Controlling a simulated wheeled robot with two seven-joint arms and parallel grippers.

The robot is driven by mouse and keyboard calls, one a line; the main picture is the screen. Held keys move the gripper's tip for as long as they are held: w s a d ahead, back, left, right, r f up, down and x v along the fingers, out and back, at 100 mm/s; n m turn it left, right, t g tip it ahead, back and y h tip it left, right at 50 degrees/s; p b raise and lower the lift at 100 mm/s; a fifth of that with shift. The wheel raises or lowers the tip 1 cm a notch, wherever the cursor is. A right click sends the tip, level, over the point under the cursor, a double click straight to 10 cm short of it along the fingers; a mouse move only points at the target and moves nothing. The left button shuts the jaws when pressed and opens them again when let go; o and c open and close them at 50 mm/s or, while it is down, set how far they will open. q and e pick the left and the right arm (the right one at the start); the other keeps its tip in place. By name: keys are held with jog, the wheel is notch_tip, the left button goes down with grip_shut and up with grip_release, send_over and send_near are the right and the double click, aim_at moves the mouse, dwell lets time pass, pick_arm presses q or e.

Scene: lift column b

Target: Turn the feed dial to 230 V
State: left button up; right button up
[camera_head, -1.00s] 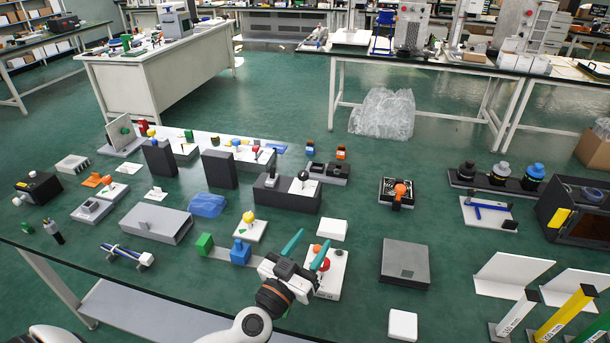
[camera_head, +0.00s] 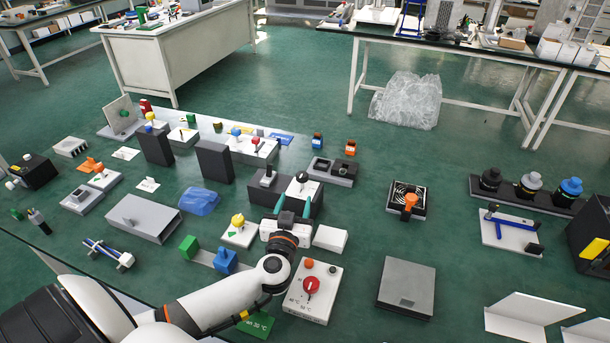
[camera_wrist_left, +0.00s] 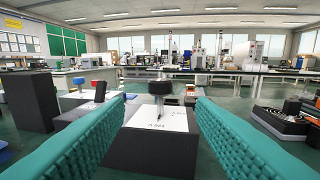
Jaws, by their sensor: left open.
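The likely feed dial is a black knob (camera_head: 303,177) on a white panel atop a dark grey block. In the left wrist view the knob (camera_wrist_left: 160,88) stands straight ahead on its white plate (camera_wrist_left: 160,121). Small print on the plate is too fine to read surely. My left gripper (camera_head: 293,206) is just in front of the block, its teal fingers pointing at it. In the wrist view the fingers (camera_wrist_left: 160,130) are wide apart, open and empty, one on each side of the knob and short of it. My right gripper is not in view.
A white box with a red dial (camera_head: 312,287) and temperature marks lies beside my left forearm. A white block (camera_head: 330,238) and a yellow-knobbed plate (camera_head: 239,232) flank the gripper. A dark upright block (camera_head: 214,161) stands left of the dial's block. A fan unit (camera_head: 407,199) is to the right.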

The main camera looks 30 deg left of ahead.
aim_at(301, 182)
pick_arm(q)
jog(key=x, duration=0.3)
jog(key=shift+w+a, duration=0.1)
jog(key=shift+w, duration=0.2)
jog(key=b+x, duration=0.1)
jog(key=x, duration=0.5)
jog(key=shift+w, duration=0.1)
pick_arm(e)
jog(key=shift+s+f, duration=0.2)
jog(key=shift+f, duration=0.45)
pick_arm(q)
jog(key=c, duration=0.9)
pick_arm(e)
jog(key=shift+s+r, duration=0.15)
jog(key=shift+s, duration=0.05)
